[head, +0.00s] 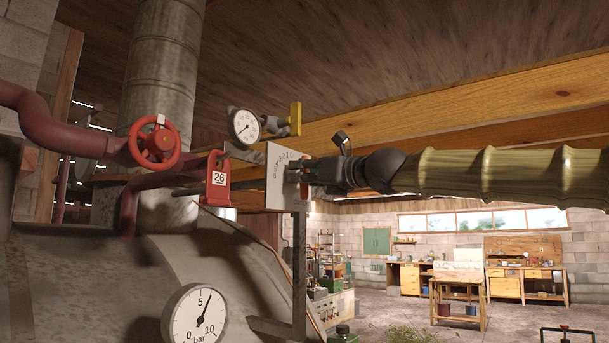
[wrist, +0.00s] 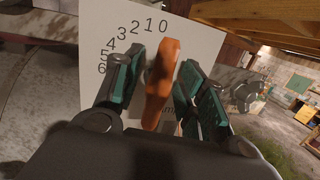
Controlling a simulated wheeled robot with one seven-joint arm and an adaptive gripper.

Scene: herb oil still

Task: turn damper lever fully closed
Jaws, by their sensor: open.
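The orange damper lever (wrist: 160,85) stands in front of a white scale plate (wrist: 92,25) in the wrist view. The plate bears the numbers 6 to 0 in an arc, and the lever's upper end points at about the 0. My gripper (wrist: 164,62) is open, with one teal-padded finger on each side of the lever. Small gaps seem to show beside it; contact is hard to tell. In the head view the plate (head: 281,182) is seen at a slant with my gripper (head: 300,170) right against its front.
Left of the plate are a red handwheel (head: 154,145) and a red tag marked 26 (head: 218,178). Above it are a small gauge (head: 243,126) and a yellow handle (head: 296,118). A large gauge (head: 195,314) sits on the metal vessel (head: 90,275).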

